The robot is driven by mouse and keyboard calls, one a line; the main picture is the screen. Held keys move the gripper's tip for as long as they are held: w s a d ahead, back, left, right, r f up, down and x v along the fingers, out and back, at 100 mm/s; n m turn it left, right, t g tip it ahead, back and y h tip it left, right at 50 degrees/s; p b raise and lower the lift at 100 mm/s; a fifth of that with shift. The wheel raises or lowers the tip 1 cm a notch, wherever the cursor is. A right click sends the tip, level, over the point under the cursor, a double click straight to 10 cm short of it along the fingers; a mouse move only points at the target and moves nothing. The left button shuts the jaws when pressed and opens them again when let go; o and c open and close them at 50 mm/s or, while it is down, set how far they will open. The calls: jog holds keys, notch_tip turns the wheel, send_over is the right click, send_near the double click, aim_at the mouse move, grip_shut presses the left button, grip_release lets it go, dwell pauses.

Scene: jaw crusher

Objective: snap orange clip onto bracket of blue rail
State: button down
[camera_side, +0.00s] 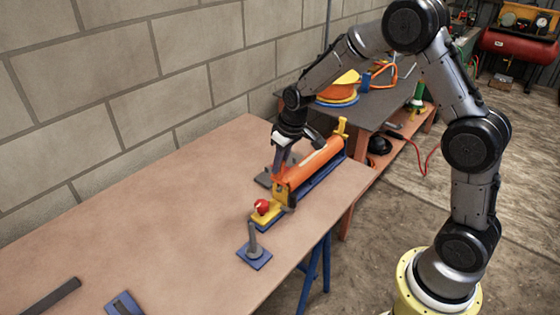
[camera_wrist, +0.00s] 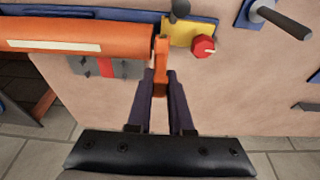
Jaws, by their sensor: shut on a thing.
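My gripper (camera_wrist: 160,80) is shut on the orange clip (camera_wrist: 160,62), a narrow upright piece between the two dark fingers in the wrist view. The clip's upper end is at the end of a long orange cylinder (camera_wrist: 75,42), beside a yellow bracket (camera_wrist: 178,32). I cannot tell whether the clip is seated on it. The blue rail (camera_wrist: 80,13) runs behind the cylinder. In the side view my gripper (camera_side: 279,172) is at the near end of the cylinder (camera_side: 318,160), which lies along the blue rail (camera_side: 323,177). The fingers partly hide the clip there.
A red knob (camera_side: 262,206) sits on a yellow block at the rail's near end. A grey peg on a blue plate (camera_side: 254,256) stands nearby. A dark bar (camera_side: 50,297) and another blue plate (camera_side: 124,303) lie at the near left. The table's left middle is clear.

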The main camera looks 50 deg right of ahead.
jog(key=shift+x, duration=0.8)
jog(key=c, duration=0.7)
grip_release()
jog(key=shift+s, duration=0.2)
jog(key=shift+c, duration=0.2)
jog(key=shift+r, duration=0.15)
jog(key=v, duration=1.3)
jog(key=shift+r, duration=0.2)
jog(key=shift+s, duration=0.1)
